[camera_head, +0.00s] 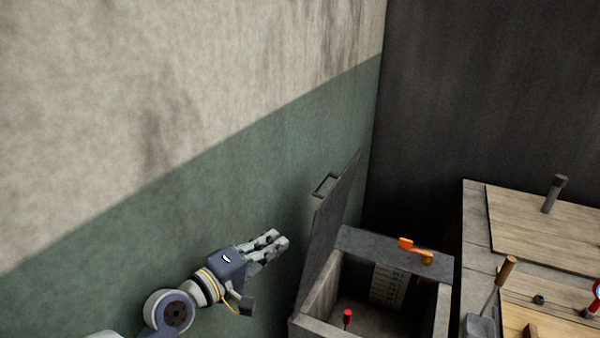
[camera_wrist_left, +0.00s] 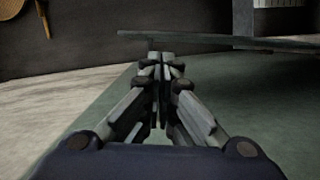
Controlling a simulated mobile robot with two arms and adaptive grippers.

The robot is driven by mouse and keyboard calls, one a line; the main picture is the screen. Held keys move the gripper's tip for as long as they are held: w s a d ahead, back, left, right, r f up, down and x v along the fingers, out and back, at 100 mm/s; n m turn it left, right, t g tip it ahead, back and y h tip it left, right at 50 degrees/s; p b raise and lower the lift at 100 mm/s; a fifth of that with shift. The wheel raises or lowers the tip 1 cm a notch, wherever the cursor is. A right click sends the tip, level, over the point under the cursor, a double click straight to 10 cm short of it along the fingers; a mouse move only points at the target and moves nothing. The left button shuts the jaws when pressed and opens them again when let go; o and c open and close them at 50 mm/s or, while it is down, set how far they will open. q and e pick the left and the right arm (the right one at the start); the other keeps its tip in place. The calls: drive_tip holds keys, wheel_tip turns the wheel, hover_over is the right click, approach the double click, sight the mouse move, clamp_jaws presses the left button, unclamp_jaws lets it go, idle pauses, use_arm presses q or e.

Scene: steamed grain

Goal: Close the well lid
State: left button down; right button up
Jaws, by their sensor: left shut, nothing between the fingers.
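The well is a grey box (camera_head: 308,322) with an open top, low in the middle right of the head view. Its lid (camera_head: 333,212) stands open and tilted up on the box's left side, near the green wall, with a handle (camera_head: 325,184) on its outer left face. My left gripper (camera_head: 280,239) is shut and empty, to the left of the lid and apart from it in the head view. In the left wrist view the shut fingers (camera_wrist_left: 160,65) point toward a thin dark edge, likely the lid (camera_wrist_left: 215,40). My right gripper is not in view.
An orange item (camera_head: 415,250) sits at the box's back edge, and a small red-topped object (camera_head: 347,318) shows inside the box. A counter (camera_head: 474,215) with wooden boards stands to the right. The green and cream wall (camera_head: 190,210) is close on the left.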

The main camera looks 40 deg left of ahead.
use_arm(q)
drive_tip(key=w+r+p, duration=0.2)
drive_tip(key=w+p, duration=0.1)
drive_tip(key=w, duration=0.7)
drive_tip(key=shift+a+r+t+p, duration=0.15)
drive_tip(key=shift+r+t+p, duration=0.15)
drive_tip(key=shift+p, duration=0.05)
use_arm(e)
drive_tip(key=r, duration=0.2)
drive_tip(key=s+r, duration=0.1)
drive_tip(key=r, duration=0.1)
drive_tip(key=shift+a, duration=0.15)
